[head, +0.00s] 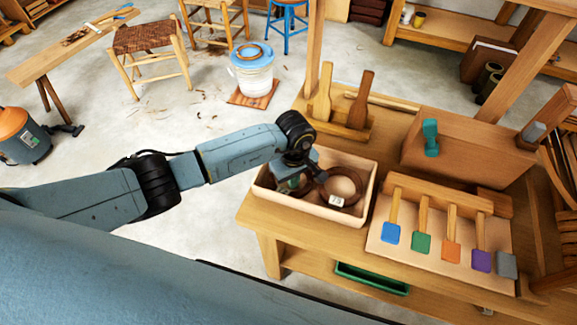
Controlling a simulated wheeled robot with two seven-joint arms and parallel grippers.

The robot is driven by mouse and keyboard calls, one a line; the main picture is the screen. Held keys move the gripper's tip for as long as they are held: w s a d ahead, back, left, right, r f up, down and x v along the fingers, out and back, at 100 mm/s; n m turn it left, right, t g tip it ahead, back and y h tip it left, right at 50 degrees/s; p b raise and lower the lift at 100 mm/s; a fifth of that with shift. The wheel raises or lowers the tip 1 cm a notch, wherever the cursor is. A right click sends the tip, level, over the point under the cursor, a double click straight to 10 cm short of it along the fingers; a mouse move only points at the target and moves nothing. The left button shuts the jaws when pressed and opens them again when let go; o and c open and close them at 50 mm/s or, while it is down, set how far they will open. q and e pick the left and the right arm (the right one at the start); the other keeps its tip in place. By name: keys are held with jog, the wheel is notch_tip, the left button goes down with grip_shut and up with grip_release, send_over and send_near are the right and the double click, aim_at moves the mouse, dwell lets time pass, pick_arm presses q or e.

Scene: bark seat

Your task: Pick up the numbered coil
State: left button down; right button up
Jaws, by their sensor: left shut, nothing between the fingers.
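A dark brown coil (357,199) with a small white tag lies in a pale, shallow wooden tray (368,178) on the workbench. My left gripper (292,186) is shut and empty over the left part of the tray, to the left of the tagged coil. It hides part of the tray's contents there, where something brown and a bit of green show around it. I cannot tell whether the fingers touch anything in the tray. My right gripper is not in view.
On the workbench (262,217), a board (460,232) with several coloured-ended tools lies right of the tray. Wooden paddles (361,100) stand behind it. A wooden box (455,150) holds a teal tool. A lidded bucket (252,78) stands on the floor behind; a green bin (372,278) sits below.

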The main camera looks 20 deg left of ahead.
aim_at(300, 192)
pick_arm(q)
jog(key=shift+s+d, duration=0.25)
jog(key=shift+d, duration=0.15)
jog(key=shift+s+d, duration=0.95)
jog(key=shift+d, duration=0.05)
jog(key=shift+a, duration=0.1)
